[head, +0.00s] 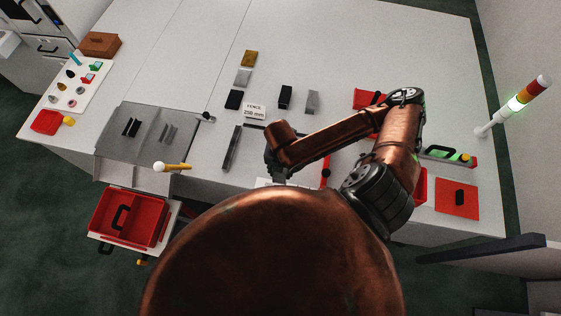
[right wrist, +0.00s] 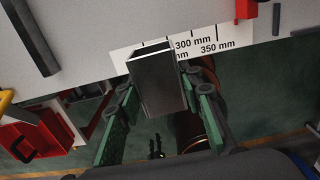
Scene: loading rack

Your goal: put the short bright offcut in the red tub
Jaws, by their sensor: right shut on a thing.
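My right gripper (right wrist: 160,115) is shut on a short grey metal piece with bright edges (right wrist: 158,82), seen in the right wrist view between the green fingers. In the head view the gripper (head: 277,166) is at the table's front edge, and the piece is not clear there. A red tub (head: 155,240) with a black handle and an inner divider stands low in front of the table at left, well left of the gripper. Part of a red container also shows at left in the right wrist view (right wrist: 58,142). My left gripper is not in view.
A printed millimetre scale (right wrist: 232,38) lies at the table edge by the held piece. A long dark bar (head: 232,148) and several small blocks lie on the table (head: 360,45).

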